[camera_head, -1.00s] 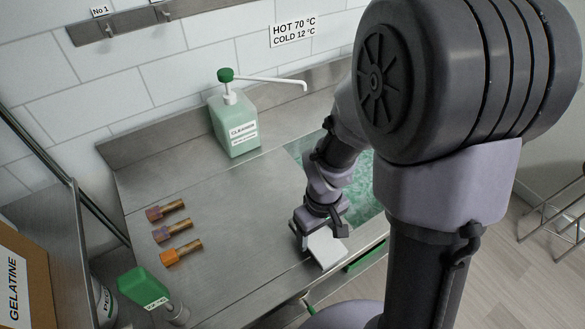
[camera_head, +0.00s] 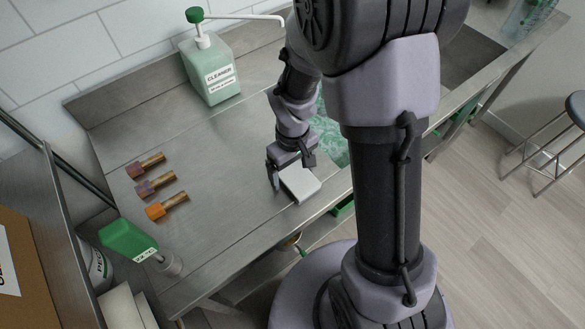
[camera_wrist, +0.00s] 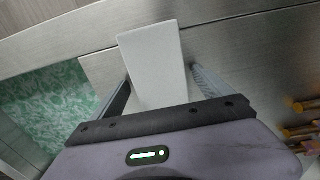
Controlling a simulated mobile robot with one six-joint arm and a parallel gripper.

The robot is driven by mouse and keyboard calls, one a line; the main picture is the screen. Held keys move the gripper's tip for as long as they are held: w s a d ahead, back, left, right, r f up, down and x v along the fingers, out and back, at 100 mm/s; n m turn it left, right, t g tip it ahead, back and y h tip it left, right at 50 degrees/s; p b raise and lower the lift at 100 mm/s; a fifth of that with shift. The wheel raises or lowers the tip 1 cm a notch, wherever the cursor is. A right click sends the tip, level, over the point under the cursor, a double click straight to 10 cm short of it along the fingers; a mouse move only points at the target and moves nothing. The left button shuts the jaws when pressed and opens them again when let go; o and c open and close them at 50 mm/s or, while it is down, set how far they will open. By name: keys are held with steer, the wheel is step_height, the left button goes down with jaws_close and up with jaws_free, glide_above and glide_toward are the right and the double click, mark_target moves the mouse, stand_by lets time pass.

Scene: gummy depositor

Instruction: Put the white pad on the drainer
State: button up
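The white pad (camera_head: 301,183) is a pale flat block at the end of my gripper (camera_head: 288,174), above the flat steel surface (camera_head: 225,190) beside the sink. No separate drainer rack shows; the flat steel left of the basin may be the drainer.
A green cleaner bottle (camera_head: 210,72) stands at the back. The steel between is clear.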

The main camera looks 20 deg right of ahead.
step_height(320, 180, up, 13)
steer(key=p, duration=0.5)
step_height(320, 180, up, 7)
steer(key=m+t, duration=0.2)
glide_above(293, 171)
steer(key=s+a, duration=0.1)
steer(key=s, duration=0.1)
steer(key=s+a+r+m+t+y, duration=0.1)
steer(key=s+r+m+t, duration=0.1)
steer(key=s+r+m, duration=0.1)
steer(key=s+a+r+m+t+y, duration=0.1)
steer(key=s+a+r+m, duration=0.1)
steer(key=s+r, duration=0.4)
steer(key=shift+s+r+m+t, duration=0.25)
steer(key=shift+s+m+t, duration=0.2)
steer(key=shift+s, duration=0.45)
step_height(293, 171, down, 8)
steer(key=b, duration=0.8)
